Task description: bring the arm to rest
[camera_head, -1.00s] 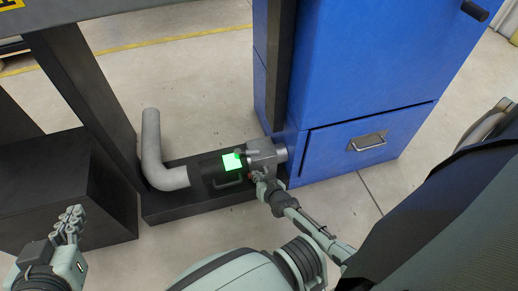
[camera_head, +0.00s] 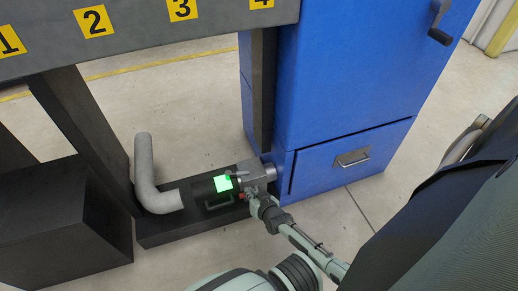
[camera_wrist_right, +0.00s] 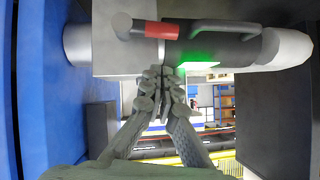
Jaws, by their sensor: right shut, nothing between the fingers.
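My right gripper (camera_head: 252,197) is at the end of my right arm, low down, close in front of the grey valve block (camera_head: 256,174). In the right wrist view its fingers (camera_wrist_right: 163,82) are together and empty, just below the same grey block (camera_wrist_right: 118,45). I cannot tell whether the fingertips touch it. A black cylinder (camera_head: 207,190) with a green lit patch and a handle joins the block; in the wrist view this cylinder (camera_wrist_right: 215,45) has a red part beside it. My left gripper is out of view.
A bent grey pipe (camera_head: 146,170) meets the black base (camera_head: 168,231). A blue cabinet (camera_head: 335,75) with a drawer handle stands close at the right. A grey shelf (camera_head: 150,42) with yellow number labels crosses above. A black box (camera_head: 55,225) is at left.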

